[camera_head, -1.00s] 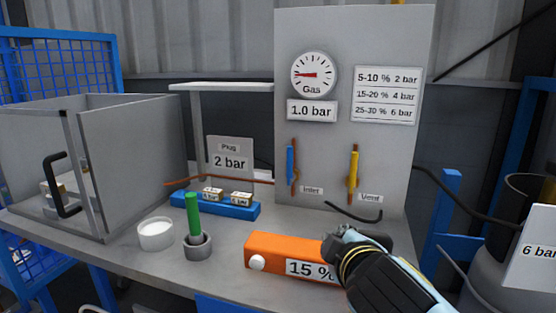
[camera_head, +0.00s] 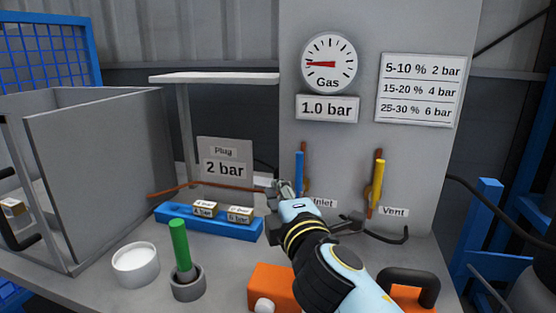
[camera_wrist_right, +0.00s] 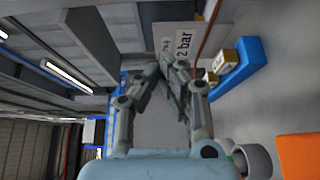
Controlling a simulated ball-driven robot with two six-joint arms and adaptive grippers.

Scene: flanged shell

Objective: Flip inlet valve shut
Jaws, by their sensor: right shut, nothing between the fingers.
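The inlet valve's blue handle (camera_head: 299,172) stands upright on the grey panel, above the "Inlet" label (camera_head: 323,202). My right gripper (camera_head: 276,186) is shut and empty, just left of the handle's lower end and in front of it. I cannot tell whether it touches the handle. The gripper and wrist hide part of the pipe below the handle. In the right wrist view the closed fingers (camera_wrist_right: 168,68) show, with no blue handle between them. The vent valve's yellow handle (camera_head: 378,178) is also upright. My left gripper is not in view.
The gas gauge (camera_head: 329,62) reads low above a "1.0 bar" label (camera_head: 327,109). A blue block (camera_head: 210,225) with small plugs, a white cup (camera_head: 136,262) and a green rod (camera_head: 180,245) in a grey holder stand left. An orange box (camera_head: 268,283) lies below my forearm.

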